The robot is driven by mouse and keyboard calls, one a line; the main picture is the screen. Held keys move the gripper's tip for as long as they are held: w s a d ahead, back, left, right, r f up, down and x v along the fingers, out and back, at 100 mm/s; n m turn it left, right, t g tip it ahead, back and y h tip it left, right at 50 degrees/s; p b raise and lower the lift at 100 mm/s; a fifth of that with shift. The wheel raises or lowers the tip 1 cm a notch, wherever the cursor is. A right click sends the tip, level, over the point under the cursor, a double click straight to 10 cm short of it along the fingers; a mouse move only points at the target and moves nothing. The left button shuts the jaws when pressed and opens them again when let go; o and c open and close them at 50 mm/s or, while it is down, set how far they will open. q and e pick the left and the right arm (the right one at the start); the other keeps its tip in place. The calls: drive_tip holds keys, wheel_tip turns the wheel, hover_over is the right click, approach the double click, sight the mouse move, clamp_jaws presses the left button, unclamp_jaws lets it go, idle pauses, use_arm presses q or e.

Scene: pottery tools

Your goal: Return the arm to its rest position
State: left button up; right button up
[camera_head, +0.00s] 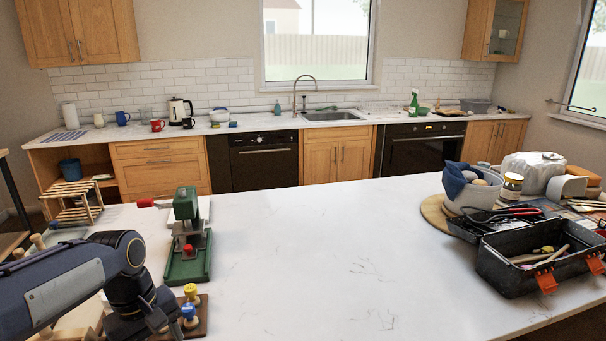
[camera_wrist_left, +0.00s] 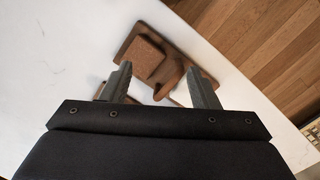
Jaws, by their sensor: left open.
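My left arm comes in from the left in the head view, with its dark gripper (camera_head: 158,316) low over the near left of the white worktop (camera_head: 330,245). In the left wrist view the two grey fingers of the left gripper (camera_wrist_left: 159,70) stand apart with nothing held between them. A brown wooden block (camera_wrist_left: 145,58) on a brown board (camera_wrist_left: 176,47) lies beyond and partly behind the fingertips. My right gripper is in neither view.
A green press-like tool (camera_head: 187,240) stands beside my left arm, close to stamps with yellow and blue knobs (camera_head: 190,310). A black toolbox (camera_head: 520,270) and a grey pot with cloth (camera_head: 470,190) are at the right. The worktop's middle is clear.

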use_arm(q)
drive_tip(key=s+d+m+t+h, duration=0.1)
drive_tip(key=s+d+m+t, duration=0.1)
drive_tip(key=s, duration=0.6)
drive_tip(key=s+d+f+m+t+h, duration=0.1)
drive_tip(key=s+m+t, duration=0.3)
drive_tip(key=s, duration=0.4)
drive_tip(key=shift+d+f+m, duration=0.2)
drive_tip(key=shift+d+m, duration=0.5)
drive_tip(key=shift+d, duration=0.15)
